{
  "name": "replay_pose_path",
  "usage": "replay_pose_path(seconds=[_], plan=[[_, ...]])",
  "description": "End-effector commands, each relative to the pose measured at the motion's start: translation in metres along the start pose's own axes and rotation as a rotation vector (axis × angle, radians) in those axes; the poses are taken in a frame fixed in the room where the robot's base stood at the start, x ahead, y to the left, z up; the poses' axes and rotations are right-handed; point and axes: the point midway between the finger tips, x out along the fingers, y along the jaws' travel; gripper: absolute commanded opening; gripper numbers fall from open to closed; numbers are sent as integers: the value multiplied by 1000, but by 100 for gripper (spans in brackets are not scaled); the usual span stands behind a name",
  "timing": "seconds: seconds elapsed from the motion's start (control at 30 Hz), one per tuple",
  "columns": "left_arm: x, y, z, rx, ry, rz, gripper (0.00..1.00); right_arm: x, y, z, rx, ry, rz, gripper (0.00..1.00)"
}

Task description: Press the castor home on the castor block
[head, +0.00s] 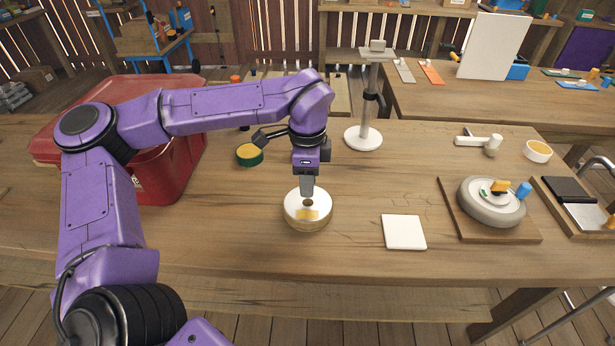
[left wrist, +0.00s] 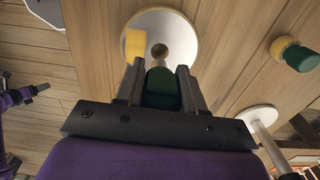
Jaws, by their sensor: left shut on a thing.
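The castor block appears to be the round pale disc (head: 293,212) with a central hole and a yellow patch, flat on the bench. It also shows in the left wrist view (left wrist: 182,38). My left gripper (head: 307,190) points down over it, its tips close to the hole. It is shut on a green piece, seemingly the castor (left wrist: 161,88); its lower end is mostly hidden, so I cannot tell whether it touches the hole. My right gripper (left wrist: 38,89) seems to show small and dark at the left wrist view's left; its jaws are unclear.
A green piece with a yellow top (head: 249,155) stands behind left. A white post stand (head: 363,138) is behind right. A red box (head: 175,165) fills the left. A white square (head: 404,232) and a grey wheel on a board (head: 478,215) lie right.

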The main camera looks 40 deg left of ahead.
Motion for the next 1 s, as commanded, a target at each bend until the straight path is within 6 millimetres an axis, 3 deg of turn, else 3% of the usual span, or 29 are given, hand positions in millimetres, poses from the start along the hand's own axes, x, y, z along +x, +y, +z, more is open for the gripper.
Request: replay_pose_path(seconds=[0.03,0.23,1.0], plan=[[12,0,0,0,0,0,7,11,-1,4,0,0,0,64],[29,0,0,0,0,0,7,24,-2,10,0,0,0,64],[30,0,0,0,0,1,7,26,-2,11,0,0,0,64]])
